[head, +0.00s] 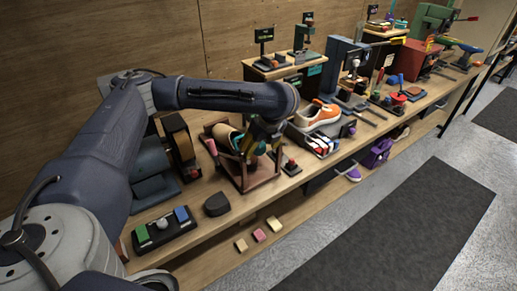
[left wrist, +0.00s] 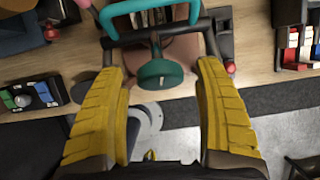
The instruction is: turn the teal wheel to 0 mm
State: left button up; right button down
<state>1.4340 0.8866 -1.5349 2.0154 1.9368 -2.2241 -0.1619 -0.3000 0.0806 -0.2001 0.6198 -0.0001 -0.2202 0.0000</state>
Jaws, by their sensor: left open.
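The teal wheel (left wrist: 160,74) shows in the left wrist view as a round disc on a short stem below a dark bar. My left gripper (left wrist: 162,66) is open, with its yellow ribbed fingers on either side of the wheel. Gaps show between the fingers and the wheel. In the head view my left gripper (head: 262,143) is over a reddish-brown wooden frame (head: 246,184) and hides much of it. I cannot make out the wheel there, nor read any scale. My right gripper is in neither view.
A teal handle (left wrist: 150,10) arches above the dark bar (left wrist: 170,36). In the head view, a tray with green and blue blocks (head: 164,230) and a dark rounded block (head: 217,204) stand left of the frame. An orange and white sneaker (head: 318,114) stands to the right.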

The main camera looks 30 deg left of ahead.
pick_arm(q)
jog(key=shift+w+a+f, duration=0.1)
jog(key=shift+a+f, duration=0.15)
jog(key=shift+f, duration=0.35)
jog(key=shift+c, duration=0.4)
jog(key=c, duration=1.3)
